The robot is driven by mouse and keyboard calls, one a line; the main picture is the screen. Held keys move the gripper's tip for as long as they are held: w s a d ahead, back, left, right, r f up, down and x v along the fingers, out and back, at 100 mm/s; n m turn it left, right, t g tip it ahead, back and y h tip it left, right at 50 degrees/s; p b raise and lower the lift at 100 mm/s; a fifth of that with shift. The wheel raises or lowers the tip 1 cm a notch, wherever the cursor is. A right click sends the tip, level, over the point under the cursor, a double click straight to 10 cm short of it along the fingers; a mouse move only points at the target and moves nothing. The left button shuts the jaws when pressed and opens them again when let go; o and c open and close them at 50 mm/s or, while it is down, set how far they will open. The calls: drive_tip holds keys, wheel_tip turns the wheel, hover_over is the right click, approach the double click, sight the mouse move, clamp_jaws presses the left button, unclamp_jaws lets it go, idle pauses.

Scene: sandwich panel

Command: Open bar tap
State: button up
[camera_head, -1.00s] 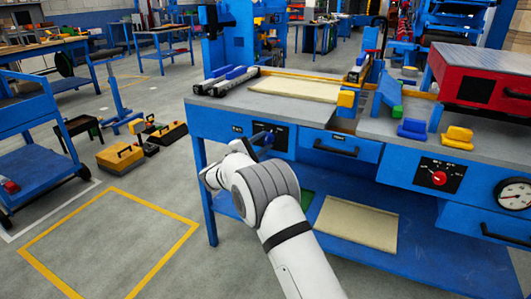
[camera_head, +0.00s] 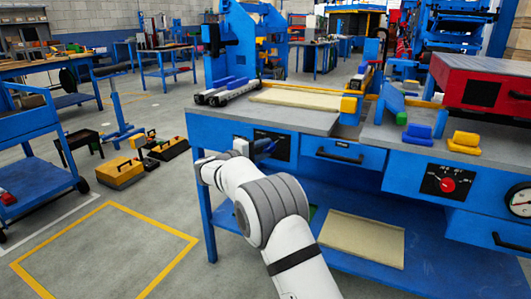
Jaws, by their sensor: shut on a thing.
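The black control panel (camera_head: 283,147) with the bar tap is on the front of the blue workbench, at its left end. My gripper (camera_head: 264,146) is at this panel, shut on what appears to be the tap's handle. The tap itself is mostly hidden behind my gripper and wrist. The handle's angle cannot be made out. My white and grey arm reaches up from the bottom of the picture to the panel.
A blue drawer (camera_head: 341,151) is right of the panel. Another panel carries a red knob (camera_head: 447,184). A beige board (camera_head: 362,238) lies on the lower shelf (camera_head: 430,265). Yellow toolboxes (camera_head: 120,172) stand on the floor at left. The yellow-marked floor area is clear.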

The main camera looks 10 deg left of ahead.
drive_tip(key=shift+d+f, duration=0.1)
drive_tip(key=shift+d, duration=0.1)
drive_tip(key=o, duration=1)
drive_tip(key=shift+a, duration=0.1)
drive_tip(key=shift+s+a, duration=0.15)
drive_tip(key=shift+a, duration=0.1)
drive_tip(key=p+v, duration=0.2)
drive_tip(key=v, duration=0.5)
drive_tip(key=shift+s, duration=0.1)
